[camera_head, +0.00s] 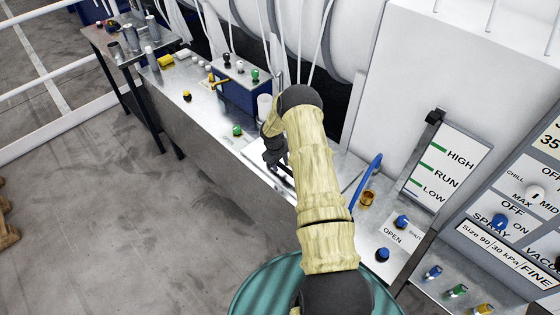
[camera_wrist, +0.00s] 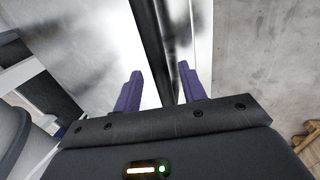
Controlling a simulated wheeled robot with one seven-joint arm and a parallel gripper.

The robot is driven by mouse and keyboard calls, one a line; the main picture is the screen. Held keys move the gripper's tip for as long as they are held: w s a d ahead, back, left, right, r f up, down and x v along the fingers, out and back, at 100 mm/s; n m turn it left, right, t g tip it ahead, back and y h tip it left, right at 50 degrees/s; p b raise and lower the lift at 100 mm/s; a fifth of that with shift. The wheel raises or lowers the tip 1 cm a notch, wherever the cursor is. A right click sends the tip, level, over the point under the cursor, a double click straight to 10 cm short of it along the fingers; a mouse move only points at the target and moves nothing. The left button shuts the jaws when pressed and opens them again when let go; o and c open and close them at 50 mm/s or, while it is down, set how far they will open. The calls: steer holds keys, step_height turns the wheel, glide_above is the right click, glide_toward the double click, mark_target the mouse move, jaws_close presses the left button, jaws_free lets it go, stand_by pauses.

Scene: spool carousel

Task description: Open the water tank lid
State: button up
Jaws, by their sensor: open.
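My gripper (camera_head: 279,172) points down over the front part of the metal bench, beside a white panel (camera_head: 256,143). I cannot tell for sure that this panel is the water tank lid; my arm and gripper hide part of it. In the wrist view my two purple fingers (camera_wrist: 160,88) are apart. A dark, narrow bar or edge (camera_wrist: 168,45) runs between them, with bright, shiny surface on both sides. Whether the fingers touch the bar is unclear, and nothing is visibly clamped.
The bench (camera_head: 205,110) carries a green knob (camera_head: 237,130), a blue box (camera_head: 241,95) and a white cylinder (camera_head: 264,107). A blue curved handle (camera_head: 366,180) and blue knobs (camera_head: 401,222) are right of my arm. Clear concrete floor (camera_head: 110,225) lies left of the bench.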

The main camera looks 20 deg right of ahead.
steer(key=shift+f, duration=0.25)
jaws_close()
steer(key=shift+w+r, duration=0.1)
